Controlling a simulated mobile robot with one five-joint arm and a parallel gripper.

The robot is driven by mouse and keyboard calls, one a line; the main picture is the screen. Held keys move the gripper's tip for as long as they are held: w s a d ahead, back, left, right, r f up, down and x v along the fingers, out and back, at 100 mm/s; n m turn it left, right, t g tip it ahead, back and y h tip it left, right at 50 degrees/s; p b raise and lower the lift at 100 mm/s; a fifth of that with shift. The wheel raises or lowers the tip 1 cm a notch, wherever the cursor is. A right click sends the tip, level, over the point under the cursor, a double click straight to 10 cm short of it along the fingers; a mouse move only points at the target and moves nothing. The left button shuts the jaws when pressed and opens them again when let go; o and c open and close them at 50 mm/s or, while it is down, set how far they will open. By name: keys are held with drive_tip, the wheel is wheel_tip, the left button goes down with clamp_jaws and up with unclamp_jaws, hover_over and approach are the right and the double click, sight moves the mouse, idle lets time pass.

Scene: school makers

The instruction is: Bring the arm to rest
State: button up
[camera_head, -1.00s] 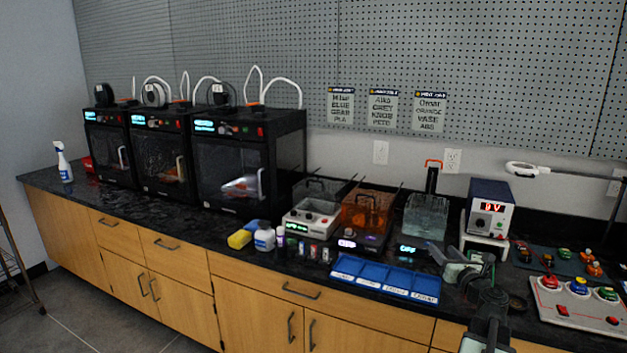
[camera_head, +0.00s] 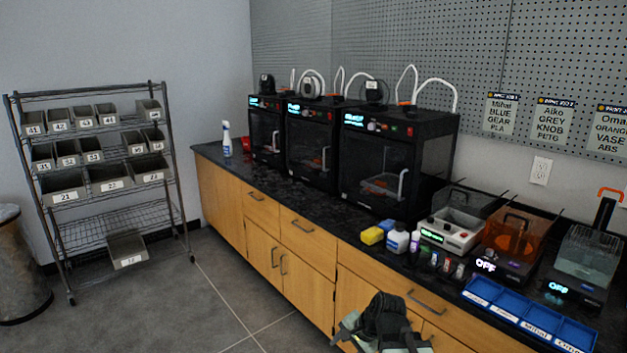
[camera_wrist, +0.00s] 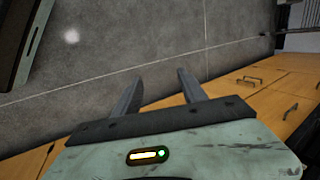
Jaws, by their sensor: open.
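My gripper (camera_wrist: 157,90) shows in the wrist view with its two dark fingers apart and nothing between them. Grey floor tiles lie beyond the fingertips, and the wooden cabinet fronts (camera_wrist: 240,90) run along the right. In the head view my folded arm (camera_head: 385,322) is at the bottom, in front of the cabinet drawers and below the counter edge. The fingertips cannot be made out in the head view.
The black counter (camera_head: 290,196) carries several 3D printers (camera_head: 398,165), bottles, baths and a blue labelled tray (camera_head: 525,315). A wire rack (camera_head: 105,220) with grey bins stands at the left, beside a bin (camera_head: 20,265). The floor (camera_head: 190,310) between rack and cabinets is clear.

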drive_tip(key=s+d+f+n+g+h, duration=0.3)
drive_tip(key=s+d+n+h, duration=0.1)
drive_tip(key=s+d+n, duration=0.45)
wheel_tip(320, 180, up, 18)
drive_tip(key=w+p, duration=0.1)
drive_tip(key=p, duration=1.6)
drive_tip(key=shift+a+n, duration=0.15)
drive_tip(key=shift+n, duration=0.3)
drive_tip(key=shift+c, duration=1.5)
